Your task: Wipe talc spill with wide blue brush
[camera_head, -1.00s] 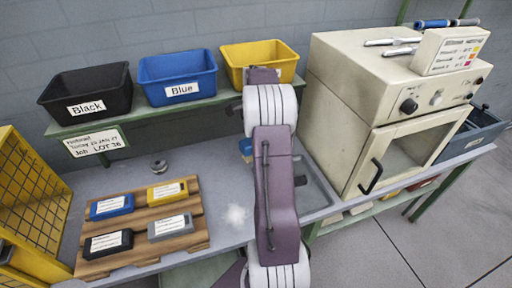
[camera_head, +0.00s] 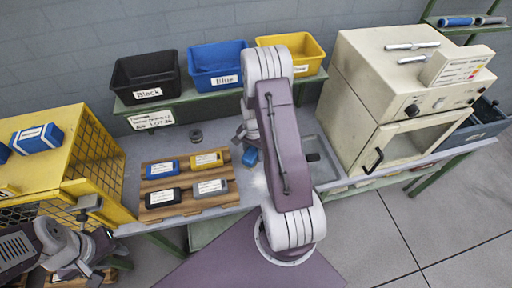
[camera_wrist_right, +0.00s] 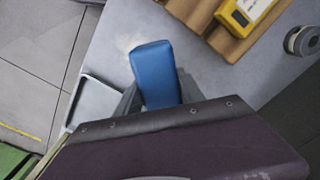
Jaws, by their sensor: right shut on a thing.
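The blue brush (camera_wrist_right: 155,72) shows in the right wrist view as a smooth blue block between my right gripper's fingers (camera_wrist_right: 158,88). My right gripper is shut on it. In the head view the brush (camera_head: 250,156) shows partly beside my right arm, which hides much of the gripper. The talc spill (camera_head: 257,187) is a faint white patch on the grey bench, partly behind my arm. In the right wrist view the talc (camera_wrist_right: 127,42) lies just beyond the brush. I cannot tell whether the brush touches the bench. My left gripper (camera_head: 82,268) is low at the left, its fingers unclear.
A wooden pallet (camera_head: 152,212) with several labelled boxes stands left of the spill, with a grey roll (camera_head: 196,136) behind. A grey tray (camera_head: 325,170) lies right of it. The cream oven (camera_head: 350,110) and yellow cage (camera_head: 85,150) flank the bench; bins line the back shelf.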

